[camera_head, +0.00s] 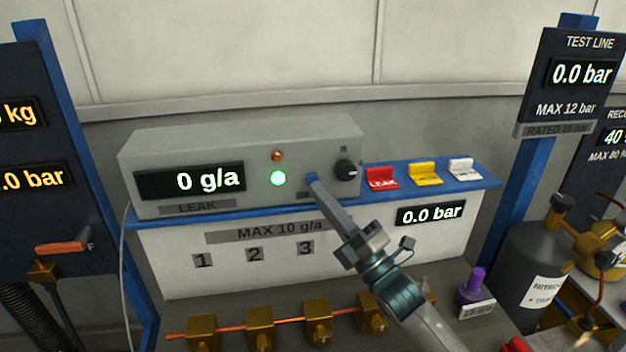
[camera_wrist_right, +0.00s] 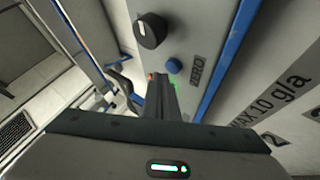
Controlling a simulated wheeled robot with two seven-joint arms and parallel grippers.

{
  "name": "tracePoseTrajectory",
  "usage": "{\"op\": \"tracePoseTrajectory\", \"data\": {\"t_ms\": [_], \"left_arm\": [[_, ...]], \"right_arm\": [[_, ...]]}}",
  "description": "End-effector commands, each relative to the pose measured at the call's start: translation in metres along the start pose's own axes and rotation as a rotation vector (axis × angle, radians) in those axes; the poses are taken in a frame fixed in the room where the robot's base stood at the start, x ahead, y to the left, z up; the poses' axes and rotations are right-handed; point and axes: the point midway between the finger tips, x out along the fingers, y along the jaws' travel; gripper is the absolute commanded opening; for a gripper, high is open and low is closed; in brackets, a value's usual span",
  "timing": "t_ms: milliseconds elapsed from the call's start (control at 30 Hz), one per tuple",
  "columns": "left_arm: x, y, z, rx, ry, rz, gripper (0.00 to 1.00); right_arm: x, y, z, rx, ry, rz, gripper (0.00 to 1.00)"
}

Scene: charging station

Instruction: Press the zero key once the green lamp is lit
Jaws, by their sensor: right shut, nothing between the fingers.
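The grey leak meter (camera_head: 215,150) reads 0 g/a. Its green lamp (camera_head: 278,178) glows brightly, and a small dull orange-red lamp (camera_head: 277,155) sits above it. My right gripper (camera_head: 316,185) reaches the meter's front from the lower right, shut and empty. The blue zero key (camera_head: 312,177) shows at its tips and also in the right wrist view (camera_wrist_right: 173,65), beside the ZERO label (camera_wrist_right: 197,70). There the shut fingers (camera_wrist_right: 159,80) end close beside the key; I cannot tell whether they touch it. My left gripper is not in view.
A black knob (camera_head: 346,170) sits right of the key. Red (camera_head: 381,178), yellow (camera_head: 424,173) and white (camera_head: 464,169) switches stand on the blue shelf to the right. Brass valves (camera_head: 260,325) line the bench below. A dark gas bottle (camera_head: 530,265) stands at right.

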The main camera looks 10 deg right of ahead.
Motion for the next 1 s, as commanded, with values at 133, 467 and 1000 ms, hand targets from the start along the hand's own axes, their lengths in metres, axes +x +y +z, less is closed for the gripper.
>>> {"op": "tracePoseTrajectory", "data": {"t_ms": [133,467,1000], "left_arm": [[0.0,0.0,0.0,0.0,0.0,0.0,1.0],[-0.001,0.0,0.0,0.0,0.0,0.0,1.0],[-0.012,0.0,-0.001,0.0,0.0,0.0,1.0]], "right_arm": [[-0.001,0.001,-0.001,0.0,0.0,0.0,0.0],[-0.003,0.002,-0.002,0.0,0.0,0.0,0.0],[-0.031,0.023,-0.023,0.001,0.0,0.0,0.0]]}}
